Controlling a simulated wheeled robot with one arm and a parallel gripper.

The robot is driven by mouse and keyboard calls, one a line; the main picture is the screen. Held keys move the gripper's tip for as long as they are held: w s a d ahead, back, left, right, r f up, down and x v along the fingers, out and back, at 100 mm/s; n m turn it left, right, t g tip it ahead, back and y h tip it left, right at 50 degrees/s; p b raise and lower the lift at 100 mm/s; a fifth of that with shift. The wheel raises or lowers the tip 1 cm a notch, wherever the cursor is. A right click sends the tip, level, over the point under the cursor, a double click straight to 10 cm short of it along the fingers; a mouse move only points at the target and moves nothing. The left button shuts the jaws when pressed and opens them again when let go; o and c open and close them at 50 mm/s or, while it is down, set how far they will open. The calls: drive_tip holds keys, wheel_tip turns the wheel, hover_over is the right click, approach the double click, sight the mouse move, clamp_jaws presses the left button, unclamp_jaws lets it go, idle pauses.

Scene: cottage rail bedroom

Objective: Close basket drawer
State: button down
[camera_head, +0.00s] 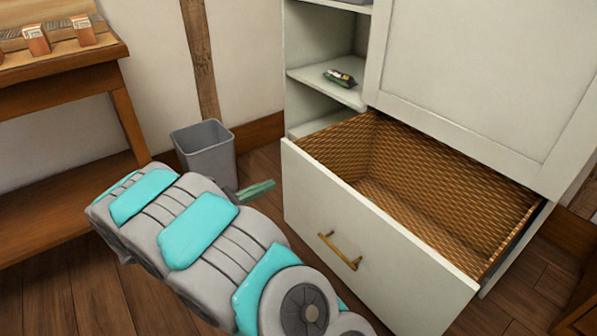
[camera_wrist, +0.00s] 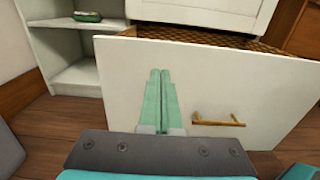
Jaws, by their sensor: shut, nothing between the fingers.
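The basket drawer (camera_head: 365,236) is pulled out of the white cabinet at the right in the head view. It has a white front, a brass handle (camera_head: 340,251) and a woven wicker inside (camera_head: 412,170) that looks empty. My gripper (camera_head: 258,189) is shut and empty, left of the drawer front in the head view. In the wrist view the shut fingers (camera_wrist: 161,76) point at the drawer front (camera_wrist: 225,90), left of the handle (camera_wrist: 218,121). I cannot tell whether the fingertips touch the front.
A grey bin (camera_head: 206,152) stands by the wall behind my arm. A wooden table (camera_head: 60,80) with small orange boxes is at the left. The cabinet's open shelf (camera_head: 325,88) holds a small green packet (camera_head: 340,77). Wooden floor is clear in front of the drawer.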

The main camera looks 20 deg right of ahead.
drive_tip(key=b, duration=0.1)
approach(309, 165)
drive_tip(key=x, duration=0.5)
drive_tip(key=shift+s+d+f, duration=0.1)
drive_tip(key=shift+f, duration=0.1)
drive_tip(key=shift+x, duration=0.85)
drive_tip(key=shift+r, duration=0.1)
drive_tip(key=shift+w+d+r, duration=0.1)
drive_tip(key=shift+w+d, duration=0.1)
drive_tip(key=shift+d, duration=0.25)
drive_tip(key=p+x, duration=0.3)
drive_tip(key=x, duration=3.3)
drive_tip(key=shift+w+d+p, duration=0.2)
drive_tip(key=shift+d+p, duration=0.1)
drive_tip(key=shift+p, duration=0.1)
